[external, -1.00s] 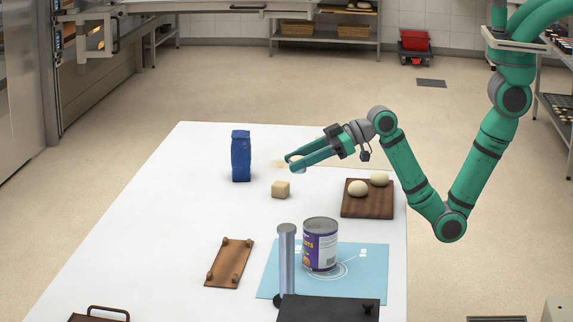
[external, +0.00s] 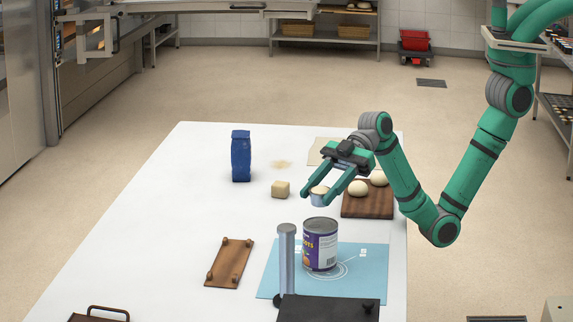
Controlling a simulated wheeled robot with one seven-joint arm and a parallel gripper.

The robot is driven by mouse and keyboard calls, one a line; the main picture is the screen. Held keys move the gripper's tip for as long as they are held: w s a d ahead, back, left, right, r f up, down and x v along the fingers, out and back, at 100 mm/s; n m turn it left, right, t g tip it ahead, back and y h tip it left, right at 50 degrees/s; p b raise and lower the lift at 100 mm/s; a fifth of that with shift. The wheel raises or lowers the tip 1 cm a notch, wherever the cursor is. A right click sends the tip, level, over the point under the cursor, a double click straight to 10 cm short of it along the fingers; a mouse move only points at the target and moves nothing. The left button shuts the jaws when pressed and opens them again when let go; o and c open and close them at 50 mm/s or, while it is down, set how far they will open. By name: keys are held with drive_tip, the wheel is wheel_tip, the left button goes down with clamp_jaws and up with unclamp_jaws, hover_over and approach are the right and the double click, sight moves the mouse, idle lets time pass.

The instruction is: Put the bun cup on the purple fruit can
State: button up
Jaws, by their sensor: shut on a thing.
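The bun cup (external: 318,198), a small grey cup with a pale top, is between the fingers of my gripper (external: 322,194). The gripper is shut on it and holds it in the air, just above and behind the can in the picture. The fingers hide part of the cup's sides. The purple fruit can (external: 320,247) stands upright on the blue mat, with its grey lid showing and nothing on it. A gap shows between the cup and the lid.
The blue mat (external: 376,262) lies under the can, with a metal post (external: 288,262) close at its left. A dark board (external: 372,210) with pale dough balls is at the right. A blue bag (external: 241,157), a beige block (external: 281,189) and a wooden board (external: 230,263) are at the left.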

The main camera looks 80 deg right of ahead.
sight(321, 224)
drive_tip(key=shift+s+a+f, duration=0.1)
drive_tip(key=shift+a+f, duration=0.1)
drive_tip(key=shift+f, duration=2.25)
drive_tip(key=shift+f, duration=0.15)
drive_tip(key=o, duration=1.1)
drive_tip(key=shift+c, duration=0.2)
drive_tip(key=shift+d+r, duration=0.15)
drive_tip(key=shift+r, duration=0.05)
drive_tip(key=v, duration=1.1)
drive_tip(key=shift+s+d+r, duration=0.15)
drive_tip(key=shift+d, duration=0.2)
